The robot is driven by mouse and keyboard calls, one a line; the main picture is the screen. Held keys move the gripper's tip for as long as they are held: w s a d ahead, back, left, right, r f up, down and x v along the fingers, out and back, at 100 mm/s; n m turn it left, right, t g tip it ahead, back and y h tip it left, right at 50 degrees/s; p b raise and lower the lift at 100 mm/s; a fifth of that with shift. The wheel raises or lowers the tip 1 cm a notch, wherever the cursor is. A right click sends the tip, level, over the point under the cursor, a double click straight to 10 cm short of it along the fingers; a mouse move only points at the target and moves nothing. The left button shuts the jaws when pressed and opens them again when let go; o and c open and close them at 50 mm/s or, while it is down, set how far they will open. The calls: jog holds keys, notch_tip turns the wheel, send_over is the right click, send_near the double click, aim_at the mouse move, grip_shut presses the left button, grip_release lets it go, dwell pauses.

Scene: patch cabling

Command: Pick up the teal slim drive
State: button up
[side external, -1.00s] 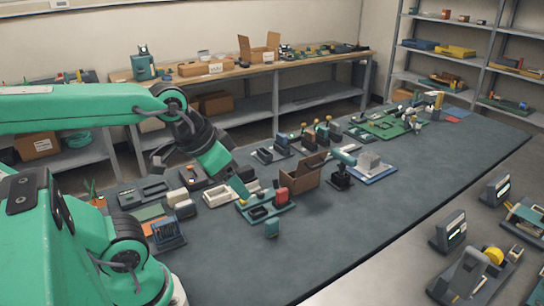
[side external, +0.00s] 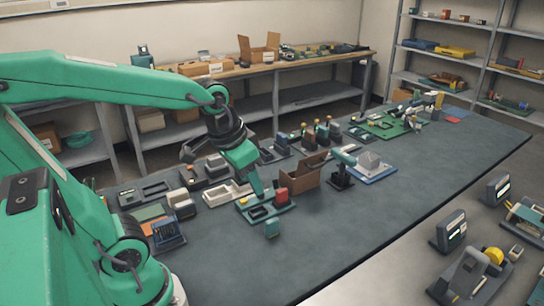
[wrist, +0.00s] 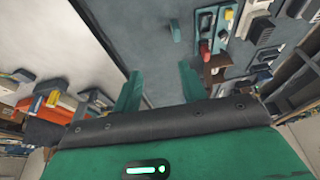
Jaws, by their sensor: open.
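The teal slim drive (side external: 272,228) appears as a small teal block standing on the dark table, in front of a teal tray (side external: 285,208) that holds a red block. It also shows in the wrist view (wrist: 174,32), near the top and beyond my fingertips. My gripper (side external: 258,189) is above the tray, behind and a little left of the drive in the side view, apart from it. In the wrist view my gripper (wrist: 160,82) shows two teal fingers spread apart with nothing between them. The side view does not separate the two fingers clearly.
A brown open box (side external: 302,178) stands just right of the tray. A black stand with a teal top (side external: 342,170) is beyond it. Several small parts and trays line the table's left and back. The table's front right surface (side external: 370,225) is clear.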

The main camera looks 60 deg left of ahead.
jog(key=w+a+f+g, duration=0.2)
jog(key=w+f, duration=0.3)
jog(key=g, duration=0.2)
send_over(272, 220)
jog(key=f, duration=0.6)
jog(key=shift+s+d+f, duration=0.15)
jog(key=shift+s, duration=0.05)
jog(key=shift+w+a+f, duration=0.2)
jog(key=shift+f, duration=0.4)
jog(key=shift+f, duration=0.1)
jog(key=shift+f, duration=1.2)
jog(key=shift+f, duration=0.1)
jog(key=shift+f, duration=2.5)
